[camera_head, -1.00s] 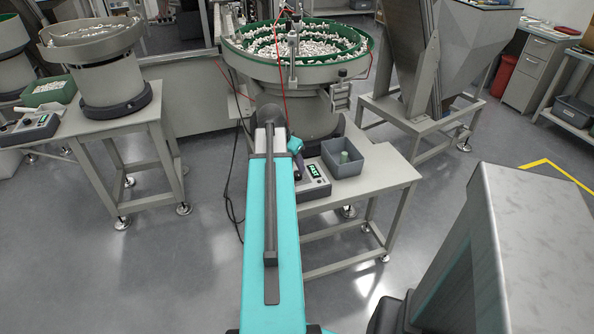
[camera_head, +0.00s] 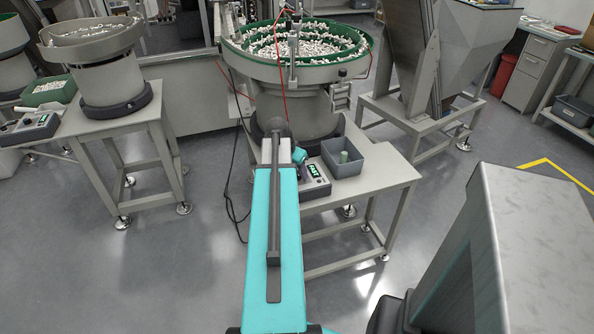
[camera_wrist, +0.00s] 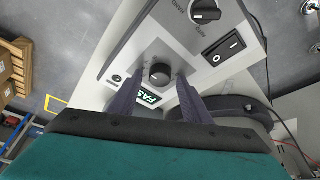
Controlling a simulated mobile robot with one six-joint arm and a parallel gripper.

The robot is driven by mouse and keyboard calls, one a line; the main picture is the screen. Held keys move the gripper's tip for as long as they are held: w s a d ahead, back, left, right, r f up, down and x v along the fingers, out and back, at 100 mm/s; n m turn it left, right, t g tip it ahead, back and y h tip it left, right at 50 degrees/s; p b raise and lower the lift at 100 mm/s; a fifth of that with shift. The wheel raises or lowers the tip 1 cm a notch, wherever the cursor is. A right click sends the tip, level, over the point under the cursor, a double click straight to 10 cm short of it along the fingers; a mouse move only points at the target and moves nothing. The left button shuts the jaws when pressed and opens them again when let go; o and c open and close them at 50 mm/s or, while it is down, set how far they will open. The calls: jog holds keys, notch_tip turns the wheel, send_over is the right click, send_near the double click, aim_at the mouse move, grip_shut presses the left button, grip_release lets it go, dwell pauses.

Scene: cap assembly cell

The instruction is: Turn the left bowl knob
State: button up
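A grey control box (camera_head: 314,182) stands on the table in front of the large green-lined bowl feeder (camera_head: 297,50). In the wrist view, its round black knob (camera_wrist: 160,73) sits beside a small lit display (camera_wrist: 149,97) showing "FAS", the rest covered by a finger. My gripper (camera_wrist: 160,82) is open, with one dark finger on each side of the knob in the picture. I cannot tell whether the fingers touch it. In the head view my arm hides the fingers and knob. A second bowl feeder (camera_head: 95,45) stands at left with its own control box (camera_head: 30,128).
A second black knob (camera_wrist: 205,12) and a rocker switch (camera_wrist: 222,47) are on the panel in the wrist view. A grey bin (camera_head: 358,160) with a green piece inside stands right of the box. A hopper (camera_head: 455,45) is behind at right. Floor between the tables is clear.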

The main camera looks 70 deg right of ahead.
jog(key=c, duration=0.7)
jog(key=shift+d, duration=0.3)
jog(key=shift+c, duration=1)
jog(key=shift+a, duration=0.25)
